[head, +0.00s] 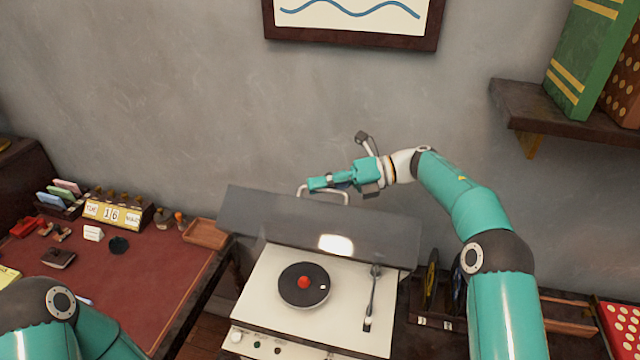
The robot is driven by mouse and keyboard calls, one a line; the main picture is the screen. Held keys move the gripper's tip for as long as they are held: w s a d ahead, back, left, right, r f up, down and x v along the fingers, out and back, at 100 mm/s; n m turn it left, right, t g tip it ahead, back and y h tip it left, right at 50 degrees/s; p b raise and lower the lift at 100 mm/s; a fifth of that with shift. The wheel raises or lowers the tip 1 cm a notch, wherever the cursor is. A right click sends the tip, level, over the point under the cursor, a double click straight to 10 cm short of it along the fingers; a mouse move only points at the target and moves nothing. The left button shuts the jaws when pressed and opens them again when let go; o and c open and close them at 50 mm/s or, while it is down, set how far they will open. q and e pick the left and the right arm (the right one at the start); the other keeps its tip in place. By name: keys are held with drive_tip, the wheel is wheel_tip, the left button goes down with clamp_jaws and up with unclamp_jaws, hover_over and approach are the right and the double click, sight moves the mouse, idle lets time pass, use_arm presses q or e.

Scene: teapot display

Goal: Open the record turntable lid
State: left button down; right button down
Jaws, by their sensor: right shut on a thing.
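The record turntable (268,290) stands in the lower middle of the head view, with a black record (292,291) with a red centre and a tonearm at its right. Its grey see-through lid (380,237) is raised at the back and tilted up. A pale handle (325,190) rises from the lid's upper edge. My right gripper (318,184) is shut on this handle, at its left part. The gripper's fingers partly hide the handle. My left gripper is out of view; only part of my left arm shows at the lower left.
A desk with a red top (150,270) stands at the left, with a date block (113,213), a small tray (206,233) and other small items. A wall shelf (560,115) with books is at the upper right. Records stand right of the turntable. The grey wall is close behind.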

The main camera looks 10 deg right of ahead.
drive_tip(key=c, duration=1.2)
unclamp_jaws()
drive_tip(key=shift+w+f, duration=0.1)
drive_tip(key=shift+f, duration=0.05)
drive_tip(key=shift+c, duration=0.2)
drive_tip(key=d+r, duration=0.1)
drive_tip(key=d, duration=0.6)
drive_tip(key=shift+d, duration=0.2)
drive_tip(key=shift+r, duration=0.15)
